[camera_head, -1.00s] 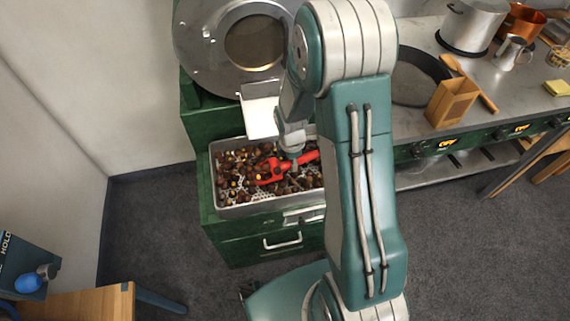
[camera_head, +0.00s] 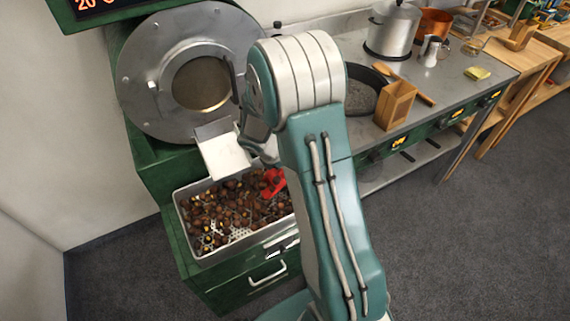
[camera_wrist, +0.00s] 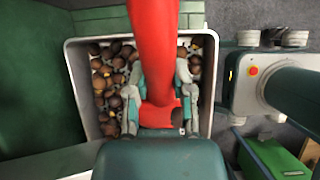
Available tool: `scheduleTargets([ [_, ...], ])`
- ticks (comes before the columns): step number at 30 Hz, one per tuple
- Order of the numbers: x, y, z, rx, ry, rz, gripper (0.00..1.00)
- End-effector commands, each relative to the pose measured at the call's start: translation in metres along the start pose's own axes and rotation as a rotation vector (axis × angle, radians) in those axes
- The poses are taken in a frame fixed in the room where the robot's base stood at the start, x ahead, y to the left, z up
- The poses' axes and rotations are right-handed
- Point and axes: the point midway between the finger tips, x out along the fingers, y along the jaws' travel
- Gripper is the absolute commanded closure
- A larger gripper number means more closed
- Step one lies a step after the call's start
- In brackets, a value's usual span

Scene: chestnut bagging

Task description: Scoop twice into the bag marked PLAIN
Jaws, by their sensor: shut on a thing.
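A red scoop (camera_head: 273,182) shows at the upper right of the chestnut tray (camera_head: 186,222) in the head view, partly hidden by my arm. In the wrist view the scoop (camera_wrist: 155,30) runs up the middle of the picture, and my gripper (camera_wrist: 160,88) is shut on it, one finger on each side. Loose chestnuts (camera_head: 225,210) lie in the metal tray, with perforated floor showing between them. The wrist view shows the tray rim (camera_wrist: 78,85) around the gripper. Whether the scoop holds chestnuts is hidden. No bag marked PLAIN can be made out.
A round roaster drum (camera_head: 150,85) with a chute (camera_head: 222,155) stands behind the tray. On the metal counter are a tan open-topped container (camera_head: 395,105), a dark pan (camera_head: 362,92), a pot (camera_head: 393,30), a jug (camera_head: 430,50) and a yellow sponge (camera_head: 477,73). Grey floor is clear at right.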

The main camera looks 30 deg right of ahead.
Motion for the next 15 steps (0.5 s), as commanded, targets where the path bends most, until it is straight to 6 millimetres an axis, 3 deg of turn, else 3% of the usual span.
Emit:
scheduleTargets([
  [15,0.037,-0.001,-0.027,-0.005,-0.035,-0.001,1.0],
])
